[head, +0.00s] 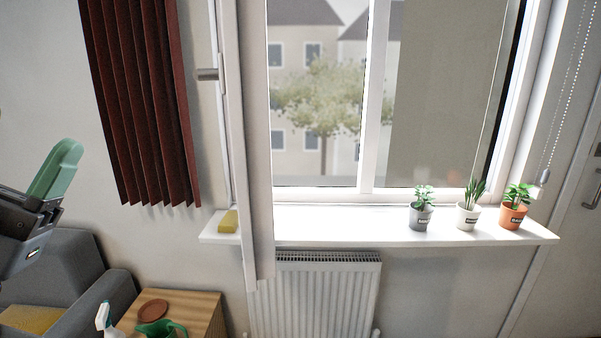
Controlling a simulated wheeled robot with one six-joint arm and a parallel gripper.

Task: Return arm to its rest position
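My gripper (55,170) shows at the left edge of the head view, in front of the wall and above the grey armchair. It has a dark body and one green finger-like part pointing up and to the right. The rest of my arm is cut off by the picture edge. I see nothing held, but whether the fingers are open or shut does not show.
A window sash (244,150) with a handle (208,74) stands swung into the room. The sill (320,224) holds a yellow sponge-like block (229,221) and several potted plants. Below are a radiator (313,295), an armchair (75,262) and a wooden table (196,305) with a green watering can (160,328).

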